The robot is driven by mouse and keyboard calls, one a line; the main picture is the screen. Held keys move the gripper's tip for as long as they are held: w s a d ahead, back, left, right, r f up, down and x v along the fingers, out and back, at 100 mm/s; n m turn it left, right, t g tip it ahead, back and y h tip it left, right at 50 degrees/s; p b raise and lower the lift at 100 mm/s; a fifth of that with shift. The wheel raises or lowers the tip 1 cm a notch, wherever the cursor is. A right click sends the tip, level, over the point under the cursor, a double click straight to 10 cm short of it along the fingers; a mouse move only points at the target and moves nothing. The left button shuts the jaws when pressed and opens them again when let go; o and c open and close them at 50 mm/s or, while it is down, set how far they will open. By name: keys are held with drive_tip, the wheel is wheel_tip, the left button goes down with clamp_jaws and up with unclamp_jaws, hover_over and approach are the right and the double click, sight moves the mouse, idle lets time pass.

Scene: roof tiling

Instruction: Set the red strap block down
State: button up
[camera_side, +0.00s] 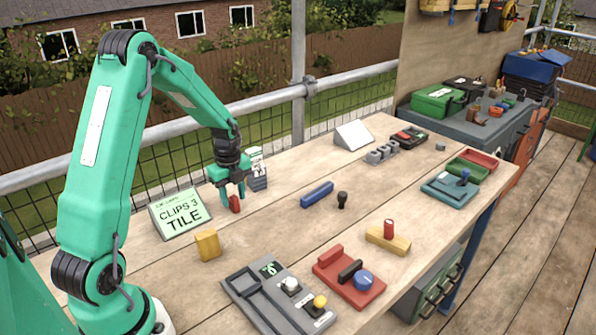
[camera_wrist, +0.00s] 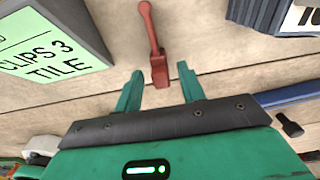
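The red strap block (camera_side: 234,204) is directly below my gripper (camera_side: 233,194) near the far left of the wooden table. In the wrist view the red strap block (camera_wrist: 159,72) has a narrow shank leading up to a rounded end. Its wide end lies between and just beyond the two green fingertips of my gripper (camera_wrist: 159,80). The fingers stand apart, with a visible gap on each side of the block. My gripper is open and not closed on it. The block appears to be at the tabletop, though its underside is hard to see.
A "CLIPS 3 TILE" sign (camera_side: 180,213) stands close left of the gripper, and a small dark-and-white box (camera_side: 257,170) close behind it. A yellow block (camera_side: 207,245), a blue bar (camera_side: 317,195) and a black knob (camera_side: 342,200) are nearby.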

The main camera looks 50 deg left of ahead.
sight(233, 196)
wheel_tip(233, 196, up, 10)
drive_tip(key=shift+f, duration=0.15)
idle(0.3)
drive_tip(key=shift+d, duration=0.1)
idle(0.4)
drive_tip(key=s+d+r+n+t, duration=0.2)
drive_tip(key=s+d+r+n, duration=0.3)
drive_tip(key=d+r+n, duration=0.45)
drive_tip(key=s+d+r+n+t, duration=0.2)
drive_tip(key=s+d+n+t, duration=0.1)
drive_tip(key=s+d+n, duration=0.5)
drive_tip(key=s+d, duration=0.2)
drive_tip(key=d, duration=0.2)
drive_tip(key=shift+s+d+r+t, duration=0.15)
drive_tip(key=shift+s+r+t, duration=0.1)
drive_tip(key=shift+s+t, duration=0.05)
